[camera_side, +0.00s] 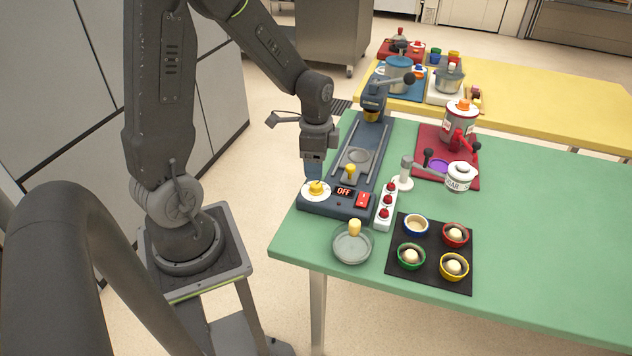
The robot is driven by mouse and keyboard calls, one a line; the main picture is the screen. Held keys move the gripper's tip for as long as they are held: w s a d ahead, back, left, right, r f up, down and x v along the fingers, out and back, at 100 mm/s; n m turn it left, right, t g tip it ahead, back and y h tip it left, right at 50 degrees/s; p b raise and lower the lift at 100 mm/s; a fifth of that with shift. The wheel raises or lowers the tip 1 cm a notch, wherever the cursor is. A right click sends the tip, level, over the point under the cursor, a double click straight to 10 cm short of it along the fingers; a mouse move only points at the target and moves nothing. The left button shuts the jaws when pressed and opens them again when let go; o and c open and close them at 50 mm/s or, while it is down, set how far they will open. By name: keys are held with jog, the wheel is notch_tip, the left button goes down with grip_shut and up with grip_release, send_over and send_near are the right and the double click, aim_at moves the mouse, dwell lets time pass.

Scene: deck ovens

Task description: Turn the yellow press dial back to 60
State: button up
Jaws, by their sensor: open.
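The yellow press dial (316,188) sits on a white disc at the near left corner of the dark blue press (372,162). The dial's scale is too small to read. The press's small display (344,191) reads OFF in red, and a red switch (362,199) is to its right. My gripper (314,178) points down right over the dial, at its far side. Its jaws are open, but the fingers are mostly hidden, and I cannot tell whether they touch the dial.
A black mat (400,270) holds several coloured cups. A red tray (432,138) is farther back. The green table (560,240) is clear at right.

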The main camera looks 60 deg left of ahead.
aim_at(316, 184)
notch_tip(316, 184, down, 6)
jog(key=shift+f, duration=0.25)
jog(key=c, duration=0.9)
